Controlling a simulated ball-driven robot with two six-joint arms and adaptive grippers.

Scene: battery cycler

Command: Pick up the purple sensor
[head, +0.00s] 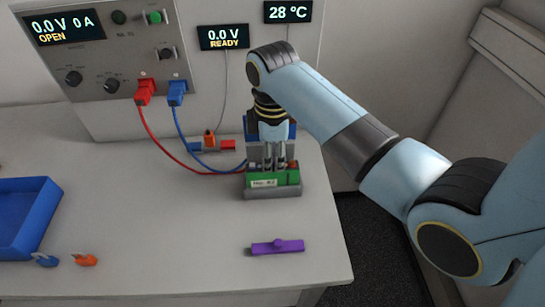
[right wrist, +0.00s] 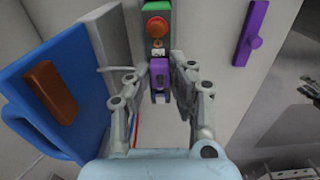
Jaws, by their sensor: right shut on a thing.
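My right gripper (head: 273,164) points down at the grey holder (head: 272,193) with the labelled green block. In the right wrist view its fingers (right wrist: 161,82) are shut on a small purple piece (right wrist: 160,72). That piece is hidden in the head view. A separate purple bar with a small round knob (head: 277,246) lies flat on the table in front of the holder, apart from the gripper. It also shows in the right wrist view (right wrist: 249,32) at the upper right. I cannot tell for sure which purple thing is the sensor. My left gripper is out of view.
A blue tray (head: 49,212) stands at the left, with a blue clip (head: 45,260) and an orange clip (head: 84,260) in front. Red (head: 160,150) and blue (head: 183,140) cables run from the cycler panel (head: 116,80) toward the holder. The front middle is clear.

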